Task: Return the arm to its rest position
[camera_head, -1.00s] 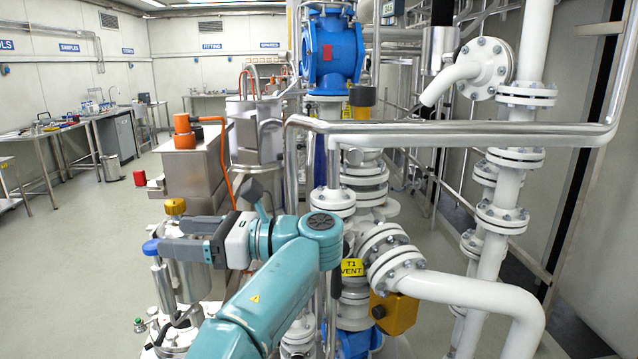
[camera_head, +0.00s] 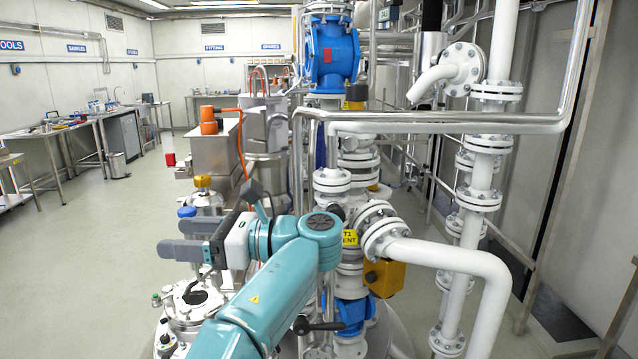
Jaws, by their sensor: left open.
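My left arm (camera_head: 265,300), teal, reaches up from the bottom edge and bends at a joint near the middle of the head view. Its dark grey left gripper (camera_head: 178,238) points left, open, with nothing visible between its fingers. The gripper overlaps in the picture the steel vessel top with a blue cap (camera_head: 187,211) and a yellow cap (camera_head: 202,182); I cannot tell the gap in depth. My right gripper is not in view.
White flanged pipes (camera_head: 478,200) and a steel pipe (camera_head: 455,122) stand close on the right. A yellow vent tag (camera_head: 349,238) and an amber box (camera_head: 384,277) sit behind the arm. Open floor (camera_head: 90,260) lies left; workbenches (camera_head: 65,130) line the far wall.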

